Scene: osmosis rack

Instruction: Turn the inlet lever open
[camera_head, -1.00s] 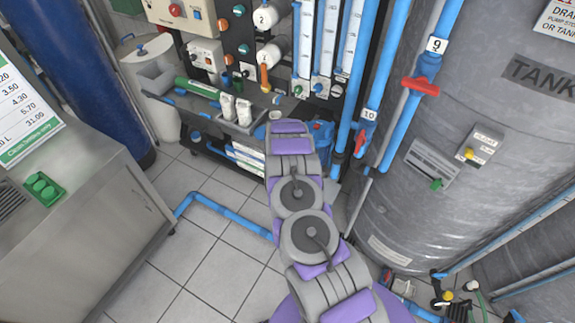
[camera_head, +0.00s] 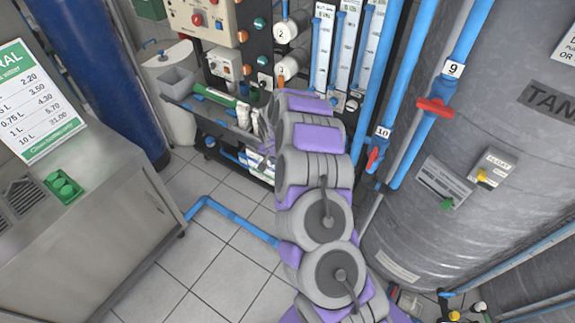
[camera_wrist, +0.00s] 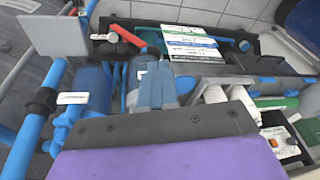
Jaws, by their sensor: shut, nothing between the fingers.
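My gripper (camera_wrist: 154,68) shows in the wrist view, shut and empty, its fingers pointing away from the purple and dark grey wrist. A red lever (camera_wrist: 128,36) on a blue pipe fitting lies beyond it, to the upper left and apart from it. In the head view, a red lever (camera_head: 436,107) sits crosswise on the pipe tagged 9. Another red lever (camera_head: 374,158) sits on the pipe tagged 10, roughly along it. No inlet label is readable, so I cannot tell which lever is the inlet. In the head view my arm hides the gripper.
A blue filter housing (camera_wrist: 90,95) stands left of my gripper. The dark rack (camera_head: 205,125) holds white bottles (camera_head: 243,114) and a control panel. A large grey tank (camera_head: 470,150) stands right, a steel counter (camera_head: 90,230) left. Tiled floor with a blue pipe (camera_head: 235,220) lies between.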

